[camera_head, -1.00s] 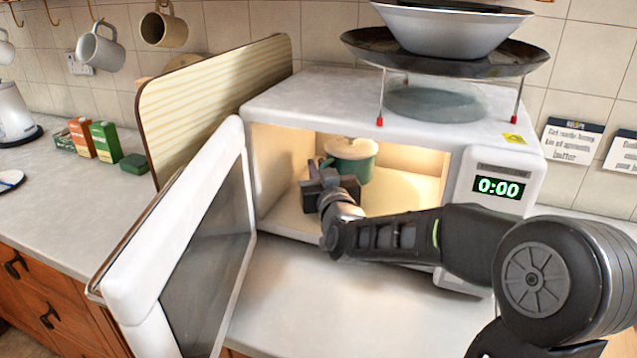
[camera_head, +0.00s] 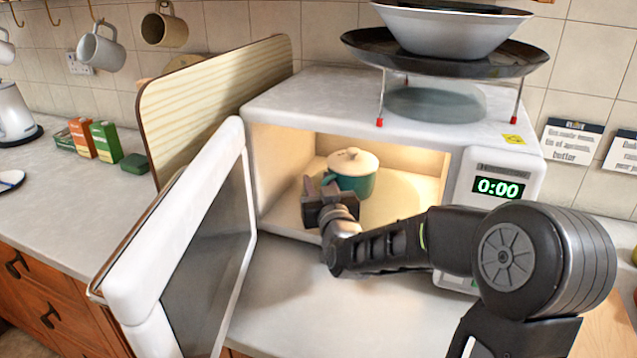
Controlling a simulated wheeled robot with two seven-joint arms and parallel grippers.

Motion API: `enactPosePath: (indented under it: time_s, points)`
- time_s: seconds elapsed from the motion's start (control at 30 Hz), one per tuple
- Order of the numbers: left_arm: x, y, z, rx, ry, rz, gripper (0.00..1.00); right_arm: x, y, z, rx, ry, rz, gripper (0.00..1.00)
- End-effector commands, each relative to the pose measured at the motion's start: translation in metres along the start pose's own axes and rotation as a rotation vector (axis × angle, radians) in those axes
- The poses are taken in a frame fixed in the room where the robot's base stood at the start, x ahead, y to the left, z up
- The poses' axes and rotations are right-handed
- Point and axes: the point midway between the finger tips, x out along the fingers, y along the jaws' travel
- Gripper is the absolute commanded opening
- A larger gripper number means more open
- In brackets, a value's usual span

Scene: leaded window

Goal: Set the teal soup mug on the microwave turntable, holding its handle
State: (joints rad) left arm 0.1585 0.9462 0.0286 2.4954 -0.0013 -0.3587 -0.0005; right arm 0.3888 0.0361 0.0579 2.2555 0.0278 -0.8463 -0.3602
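The teal soup mug (camera_head: 357,182) with a cream lid (camera_head: 353,161) is inside the open microwave, upright, with its handle (camera_head: 327,179) towards the left. My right gripper (camera_head: 321,188) is inside the cavity at the handle, on the mug's near left side. Its fingers overlap the handle, and I cannot tell whether they grip it or stand apart around it. My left gripper is not in view.
The microwave door (camera_head: 190,250) stands wide open on the left. A wooden board (camera_head: 215,95) leans behind it. A dark pan (camera_head: 445,55) with a bowl (camera_head: 450,28) stands on a rack above the microwave (camera_head: 310,100). The counter before the microwave is clear.

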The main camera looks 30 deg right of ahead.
Motion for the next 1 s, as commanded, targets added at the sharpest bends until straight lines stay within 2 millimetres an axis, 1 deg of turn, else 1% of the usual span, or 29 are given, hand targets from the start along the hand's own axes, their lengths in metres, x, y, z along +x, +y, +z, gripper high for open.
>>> enactPosePath:
  time_s: [0.23,0.37,0.47,0.57,0.73,0.77,0.8,1.0]
  points:
    - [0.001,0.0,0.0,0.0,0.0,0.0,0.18,-0.003,0.001,-0.001,0.0,0.002,0.002,0.32]
    - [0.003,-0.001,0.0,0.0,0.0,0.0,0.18,-0.015,0.001,-0.001,0.0,0.004,0.002,0.32]
    - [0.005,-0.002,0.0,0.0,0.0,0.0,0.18,-0.031,0.001,-0.001,0.0,0.004,0.002,0.32]
    - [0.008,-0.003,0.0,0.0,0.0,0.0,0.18,-0.052,0.001,-0.001,0.0,0.005,0.002,0.32]
    - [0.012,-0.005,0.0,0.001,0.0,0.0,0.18,-0.096,0.001,-0.001,0.0,0.007,0.003,0.32]
    - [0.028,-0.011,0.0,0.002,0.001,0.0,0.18,-0.094,0.002,0.007,0.0,0.009,0.006,0.32]
    - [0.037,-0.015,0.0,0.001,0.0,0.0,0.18,-0.096,0.003,0.007,-0.001,0.01,0.01,0.32]
    - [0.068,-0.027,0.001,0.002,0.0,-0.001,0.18,-0.108,0.004,0.006,0.0,0.007,0.011,0.32]
